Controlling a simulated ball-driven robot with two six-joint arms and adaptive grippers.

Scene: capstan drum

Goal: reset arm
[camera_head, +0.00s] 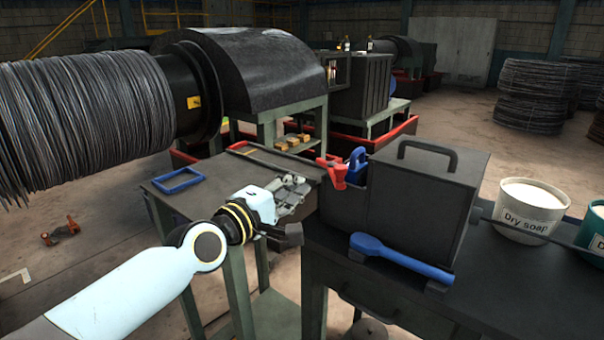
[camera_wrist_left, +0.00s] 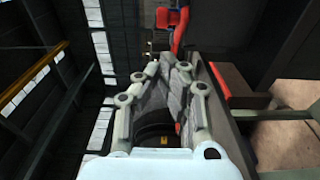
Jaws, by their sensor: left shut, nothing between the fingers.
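My left gripper (camera_head: 296,187) is in the middle of the head view, over the right part of the small dark table (camera_head: 205,200). Its fingers are together with nothing between them. In the left wrist view the gripper (camera_wrist_left: 178,65) fills the centre, its fingertips close together. My left arm comes in from the lower left. My right gripper does not show in either view.
A blue brush (camera_head: 400,258) lies in front. A blue frame (camera_head: 177,181) lies on the table. A Dry soap tub (camera_head: 528,212) stands right. The wire drum (camera_head: 85,115) is left.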

